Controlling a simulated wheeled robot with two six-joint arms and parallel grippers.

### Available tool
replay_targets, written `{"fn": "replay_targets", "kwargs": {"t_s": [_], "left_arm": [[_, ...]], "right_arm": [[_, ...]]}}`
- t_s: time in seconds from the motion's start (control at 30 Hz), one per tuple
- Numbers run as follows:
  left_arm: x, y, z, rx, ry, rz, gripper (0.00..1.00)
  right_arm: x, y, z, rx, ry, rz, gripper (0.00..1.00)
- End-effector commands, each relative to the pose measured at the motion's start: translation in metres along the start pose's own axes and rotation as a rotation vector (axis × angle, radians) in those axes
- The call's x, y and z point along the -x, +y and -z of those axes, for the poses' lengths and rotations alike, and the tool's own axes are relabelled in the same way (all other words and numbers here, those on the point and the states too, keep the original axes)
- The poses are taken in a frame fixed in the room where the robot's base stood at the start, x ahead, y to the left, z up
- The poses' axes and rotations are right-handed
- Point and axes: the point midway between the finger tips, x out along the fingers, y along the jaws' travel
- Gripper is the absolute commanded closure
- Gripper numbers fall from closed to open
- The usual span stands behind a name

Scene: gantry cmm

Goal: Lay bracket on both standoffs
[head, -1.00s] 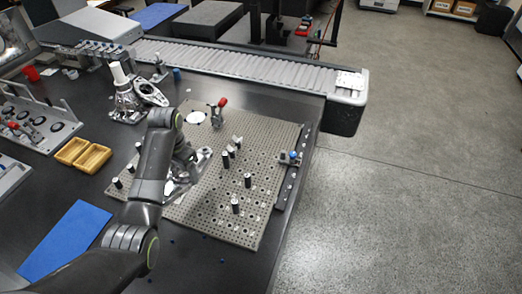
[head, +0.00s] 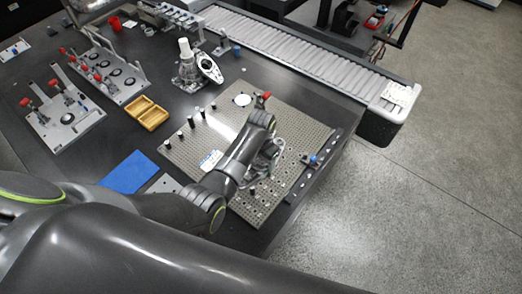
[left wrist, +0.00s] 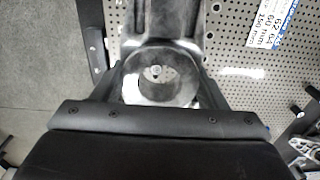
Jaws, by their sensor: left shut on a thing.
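My left gripper (head: 264,166) is shut on the grey metal bracket and holds it over the right part of the perforated plate (head: 300,130). In the left wrist view the bracket (left wrist: 135,75) is a thick ring with an arm running up the picture, and my left gripper (left wrist: 158,78) has a finger at each side of the ring. Something small and round shows through the ring's hole; I cannot tell what. A dark standoff with a pale top (head: 253,190) stands just below the gripper in the head view. Other standoffs may be hidden by my arm. My right gripper is out of view.
A row of dark posts (head: 191,121) stands along the plate's left side. A red-handled clamp (head: 265,97) is at the back, and a rail with a blue knob (head: 313,160) runs along the right edge. Yellow bins (head: 147,113) and a blue mat (head: 127,172) lie left.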

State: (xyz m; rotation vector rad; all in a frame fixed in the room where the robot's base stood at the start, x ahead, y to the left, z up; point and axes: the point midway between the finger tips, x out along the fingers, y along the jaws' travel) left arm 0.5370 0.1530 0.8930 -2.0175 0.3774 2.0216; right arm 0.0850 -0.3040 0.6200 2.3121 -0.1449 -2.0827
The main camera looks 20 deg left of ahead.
Motion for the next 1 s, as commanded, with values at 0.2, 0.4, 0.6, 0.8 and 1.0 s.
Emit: {"fn": "replay_targets", "kwargs": {"t_s": [0.2, 0.4, 0.6, 0.8, 1.0], "left_arm": [[0.006, 0.004, -0.006, 0.019, 0.001, 0.002, 0.74], [0.001, 0.005, -0.006, 0.021, 0.002, 0.002, 0.74], [-0.009, 0.004, -0.006, 0.020, 0.003, 0.002, 0.74], [-0.022, 0.004, -0.006, 0.020, 0.002, 0.002, 0.74], [-0.035, 0.004, -0.006, 0.020, 0.003, 0.002, 0.74]], "right_arm": [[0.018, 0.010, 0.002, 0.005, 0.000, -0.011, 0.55], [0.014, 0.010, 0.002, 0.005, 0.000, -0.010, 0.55], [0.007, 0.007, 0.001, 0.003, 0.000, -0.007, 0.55], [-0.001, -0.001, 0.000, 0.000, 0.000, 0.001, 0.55], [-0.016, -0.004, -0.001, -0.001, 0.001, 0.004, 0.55]]}}
